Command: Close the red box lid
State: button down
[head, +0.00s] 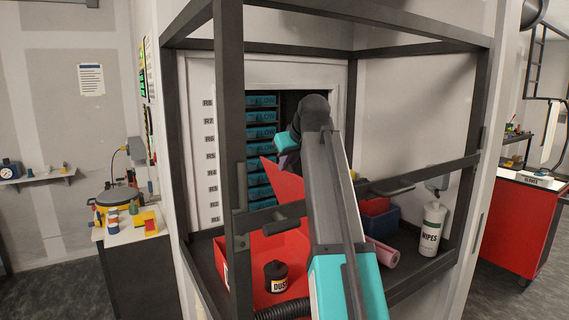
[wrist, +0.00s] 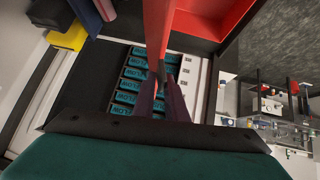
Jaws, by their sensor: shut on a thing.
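The red box (head: 245,258) stands open on the bench shelf in the head view, left of my arm. Its red lid (head: 281,180) is raised and tilted up at the back. My gripper (wrist: 161,78) is shut on the lid's edge; in the wrist view the red lid (wrist: 157,30) runs up from between the dark purple fingers. The red box's inside (wrist: 245,28) shows at the top right of that view. In the head view my arm hides part of the box and most of the gripper.
A dark DUST can (head: 276,276) stands at the front of the red box. Right of my arm are a blue bin (head: 381,222), a pink roll (head: 382,254) and a WIPES bottle (head: 432,230). Dark frame bars cross in front. Teal drawers (head: 261,132) stand behind.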

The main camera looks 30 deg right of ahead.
jog(key=shift+s+f, duration=0.1)
jog(key=shift+f, duration=0.2)
jog(key=c, duration=1.9)
grip_release()
jog(key=shift+d, duration=0.3)
jog(key=shift+r, duration=0.1)
jog(key=shift+s+r, duration=0.2)
jog(key=shift+r, duration=0.2)
jog(key=shift+b+v, duration=0.3)
jog(key=shift+v, duration=6.1)
jog(key=shift+a, duration=0.2)
